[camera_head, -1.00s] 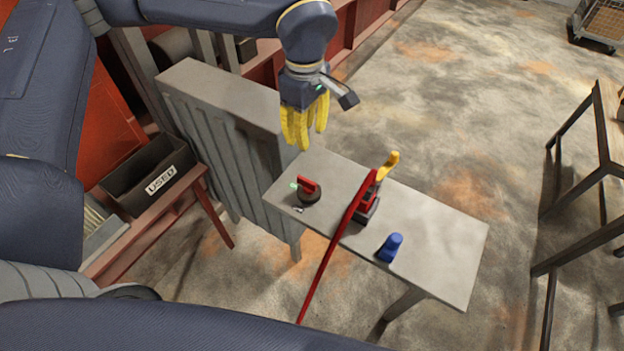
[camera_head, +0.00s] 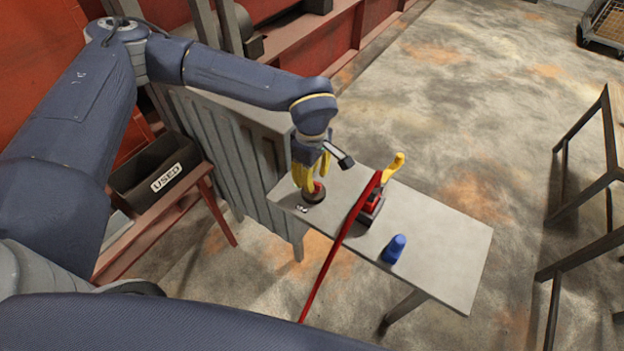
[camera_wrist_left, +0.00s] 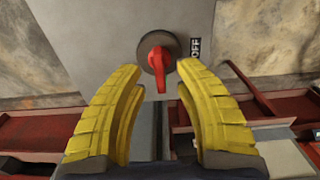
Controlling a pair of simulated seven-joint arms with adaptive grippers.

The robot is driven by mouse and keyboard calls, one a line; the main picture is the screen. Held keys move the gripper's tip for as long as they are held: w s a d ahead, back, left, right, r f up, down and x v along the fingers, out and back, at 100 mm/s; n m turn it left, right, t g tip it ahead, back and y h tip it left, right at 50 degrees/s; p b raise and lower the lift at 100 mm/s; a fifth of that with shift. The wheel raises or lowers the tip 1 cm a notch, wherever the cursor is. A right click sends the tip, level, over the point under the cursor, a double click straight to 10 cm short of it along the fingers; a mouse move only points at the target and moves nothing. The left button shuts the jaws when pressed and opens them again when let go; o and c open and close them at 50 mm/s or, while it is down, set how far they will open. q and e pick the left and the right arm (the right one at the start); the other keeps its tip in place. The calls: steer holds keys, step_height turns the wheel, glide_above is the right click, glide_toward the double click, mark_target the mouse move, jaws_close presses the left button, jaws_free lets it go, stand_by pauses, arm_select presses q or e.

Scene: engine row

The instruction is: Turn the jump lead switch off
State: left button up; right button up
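The jump lead switch has a red handle on a dark round base (camera_head: 314,194) and sits at the left end of the grey table (camera_head: 440,235). In the left wrist view the red handle (camera_wrist_left: 158,66) points down toward my fingers, and an OFF label (camera_wrist_left: 195,47) lies to the right of the base. My left gripper (camera_head: 305,183) is above the switch, fingers pointing down, and hides part of it. My right gripper is not in view.
A red cable (camera_head: 341,240) runs across the table, beside a red and black clamp (camera_head: 371,208) with a yellow part (camera_head: 394,164). A blue object (camera_head: 393,249) stands farther right. A grey ribbed panel (camera_head: 222,150) and a USED bin (camera_head: 152,172) are at left.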

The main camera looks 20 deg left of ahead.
arm_select(q)
steer(key=shift+f, duration=0.9)
steer(key=shift+c, duration=0.3)
jaws_close()
